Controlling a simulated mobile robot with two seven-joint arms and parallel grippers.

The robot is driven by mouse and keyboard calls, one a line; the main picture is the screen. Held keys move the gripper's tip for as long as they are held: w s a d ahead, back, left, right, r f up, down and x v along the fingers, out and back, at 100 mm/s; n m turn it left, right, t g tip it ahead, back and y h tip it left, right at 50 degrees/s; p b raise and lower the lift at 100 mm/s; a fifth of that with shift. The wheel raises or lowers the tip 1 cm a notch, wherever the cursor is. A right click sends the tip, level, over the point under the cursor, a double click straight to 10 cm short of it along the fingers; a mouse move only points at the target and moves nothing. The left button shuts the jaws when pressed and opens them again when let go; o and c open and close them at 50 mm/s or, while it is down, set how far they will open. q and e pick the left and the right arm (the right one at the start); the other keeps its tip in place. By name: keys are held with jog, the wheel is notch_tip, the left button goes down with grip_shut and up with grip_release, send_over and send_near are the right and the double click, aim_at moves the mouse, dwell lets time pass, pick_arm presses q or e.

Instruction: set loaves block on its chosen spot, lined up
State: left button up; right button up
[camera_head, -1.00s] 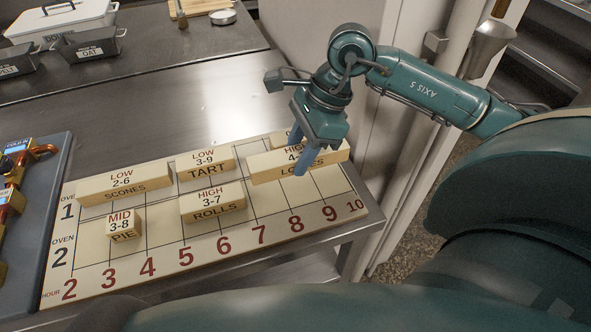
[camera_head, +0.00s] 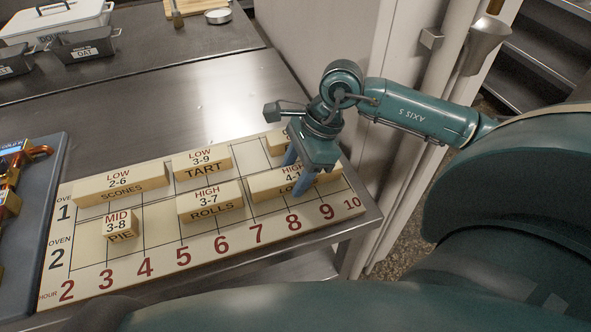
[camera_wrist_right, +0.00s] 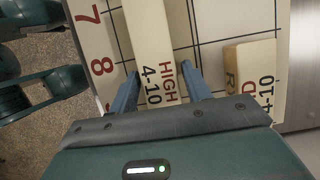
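The loaves block (camera_head: 264,187) is a long cream block marked HIGH 4-10. It lies over the Oven 2 row of the board (camera_head: 228,249), right of the rolls block (camera_head: 211,204) and roughly in line with the row. My right gripper (camera_head: 296,174) is over its right part. In the right wrist view the two blue fingers (camera_wrist_right: 162,80) stand on either side of the loaves block (camera_wrist_right: 150,35), close against its long sides. Whether its underside touches the board cannot be told. My left gripper is not in view.
The tart block (camera_head: 203,162) and scones block (camera_head: 120,186) sit in the Oven 1 row. A partly hidden block (camera_head: 274,144) sits behind the loaves block, with a gap between them in the wrist view. The pie block (camera_head: 120,228) is at left. A blue-grey tray (camera_head: 45,220) borders the board.

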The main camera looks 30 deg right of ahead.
jog(key=shift+o, duration=0.9)
jog(key=shift+r, duration=0.2)
jog(key=v, duration=1.2)
jog(key=shift+b, duration=0.3)
